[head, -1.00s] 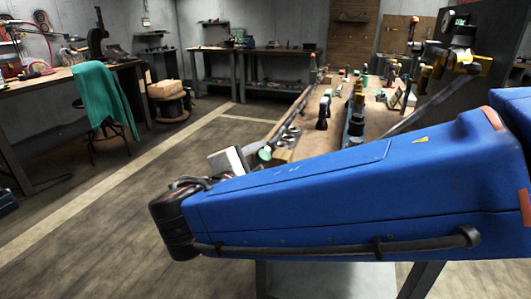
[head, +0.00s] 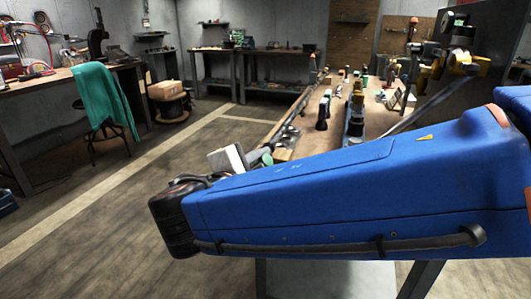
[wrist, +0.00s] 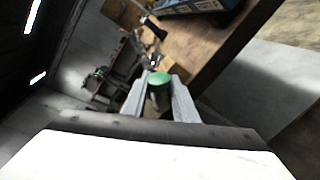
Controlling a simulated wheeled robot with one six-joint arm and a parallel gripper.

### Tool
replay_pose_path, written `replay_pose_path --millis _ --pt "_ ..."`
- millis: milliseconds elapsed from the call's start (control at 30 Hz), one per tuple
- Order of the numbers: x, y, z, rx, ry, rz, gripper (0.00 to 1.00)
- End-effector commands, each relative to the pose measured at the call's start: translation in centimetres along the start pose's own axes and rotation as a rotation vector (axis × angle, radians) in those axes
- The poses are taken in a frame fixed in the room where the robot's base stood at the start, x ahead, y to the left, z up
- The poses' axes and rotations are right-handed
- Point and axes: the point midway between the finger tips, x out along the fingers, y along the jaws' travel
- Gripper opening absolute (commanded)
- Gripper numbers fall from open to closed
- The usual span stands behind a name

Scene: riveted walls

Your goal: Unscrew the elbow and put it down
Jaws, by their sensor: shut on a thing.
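My gripper (wrist: 160,100) has its two grey fingers shut on a short round piece with a green end (wrist: 160,80), apparently the elbow. Its bend is not visible, and the rest of it is hidden between the fingers. In the head view my gripper (head: 258,158) shows only partly above my blue arm, at the near left end of the workbench (head: 292,143). The green-ended piece is only a small dark green spot there (head: 267,159). I cannot tell whether it touches anything beyond the fingers.
The workbench holds several tools and fittings, with a yellow and black device (head: 455,62) at its right. A stool with a teal cloth (head: 100,95) stands by the left desk (head: 60,88).

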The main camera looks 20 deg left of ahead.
Motion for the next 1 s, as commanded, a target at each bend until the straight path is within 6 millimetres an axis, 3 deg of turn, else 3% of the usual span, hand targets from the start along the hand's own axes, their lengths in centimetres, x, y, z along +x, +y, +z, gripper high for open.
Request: replay_pose_path --millis 33,567,767,800,867,1000 --pt "0.13 -0.7 -0.39 -0.013 0.011 -0.02 0.0" --pt "0.14 -0.31 -0.27 -0.036 0.053 -0.078 0.0" --pt "0.06 0.01 -0.68 -0.21 0.01 -0.088 0.0" --pt "0.04 0.06 -0.64 -0.224 0.008 -0.089 0.3" --pt "0.04 0.03 -0.55 -0.22 0.008 -0.089 0.45" --pt "0.02 0.23 -0.4 -0.215 0.006 -0.087 0.48"
